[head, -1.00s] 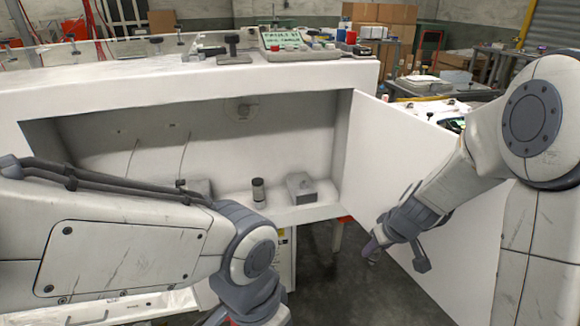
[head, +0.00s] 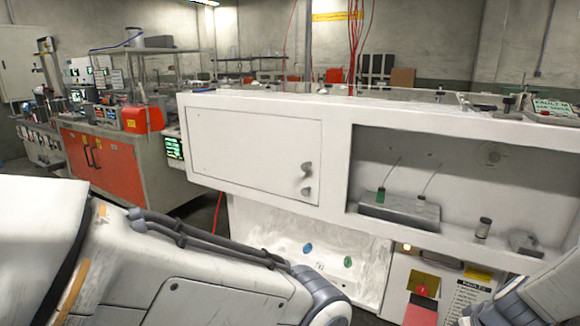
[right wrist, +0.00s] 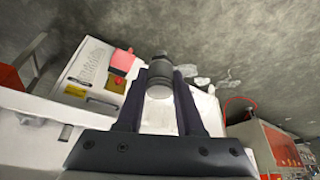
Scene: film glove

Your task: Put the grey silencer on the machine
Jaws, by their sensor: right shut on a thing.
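The machine is a long white cabinet (head: 270,210) across the middle of the head view. Its lower white panel carries a blue fitting (head: 308,248) and a green fitting (head: 347,262). In the right wrist view my right gripper (right wrist: 160,84) is shut on a dark grey cylinder (right wrist: 159,66), which looks like the silencer; its near end is lighter. Behind it lie the floor and a white panel with a red button (right wrist: 122,62). In the head view only part of my right arm shows, at the lower right. My left arm crosses the lower left; its gripper is outside the picture.
The machine's open recess holds a grey box (head: 400,212) with two thin wires, a small dark bottle (head: 484,228) and another grey block (head: 524,243). Left of it is a closed door (head: 250,150). A bench with orange doors (head: 100,155) stands at the left.

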